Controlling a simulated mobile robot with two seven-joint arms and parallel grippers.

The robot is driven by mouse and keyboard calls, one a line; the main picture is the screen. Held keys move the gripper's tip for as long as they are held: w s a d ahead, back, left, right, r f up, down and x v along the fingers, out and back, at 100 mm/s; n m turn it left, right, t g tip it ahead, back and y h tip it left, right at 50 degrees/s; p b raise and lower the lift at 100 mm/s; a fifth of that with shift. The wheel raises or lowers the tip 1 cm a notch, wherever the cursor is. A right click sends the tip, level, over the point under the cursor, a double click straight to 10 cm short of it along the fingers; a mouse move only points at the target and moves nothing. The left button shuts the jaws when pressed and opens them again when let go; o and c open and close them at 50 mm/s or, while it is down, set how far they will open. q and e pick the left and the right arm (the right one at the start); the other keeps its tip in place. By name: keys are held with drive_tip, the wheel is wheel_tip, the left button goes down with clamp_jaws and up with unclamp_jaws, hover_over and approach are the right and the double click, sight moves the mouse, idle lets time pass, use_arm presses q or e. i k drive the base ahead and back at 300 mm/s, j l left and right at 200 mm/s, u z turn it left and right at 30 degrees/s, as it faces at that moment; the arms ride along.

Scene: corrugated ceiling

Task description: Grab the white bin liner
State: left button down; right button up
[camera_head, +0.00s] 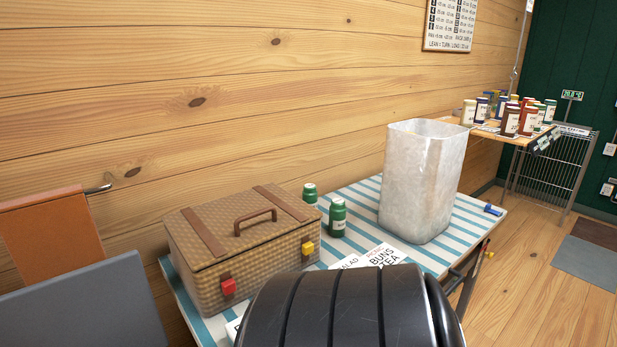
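The white bin liner (424,185) is a tall, mottled whitish-grey, square-sided vessel with rounded corners and an open top. It stands upright on the right half of a table with a blue-and-white striped top (462,243). Its far side and inside bottom are hidden. Neither of my grippers is in view, and nothing is seen touching the liner.
A wicker basket (215,262) with a handle and green-lidded jars (337,218) stand left of the liner. Printed papers (382,256) lie in front. A small blue item (492,209) lies at the right edge. A jar-filled shelf (510,135) stands behind right. The near table edge is partly hidden.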

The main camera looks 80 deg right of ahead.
sight(424, 157)
drive_tip(key=z, duration=3.3)
drive_tip(key=u, duration=0.25)
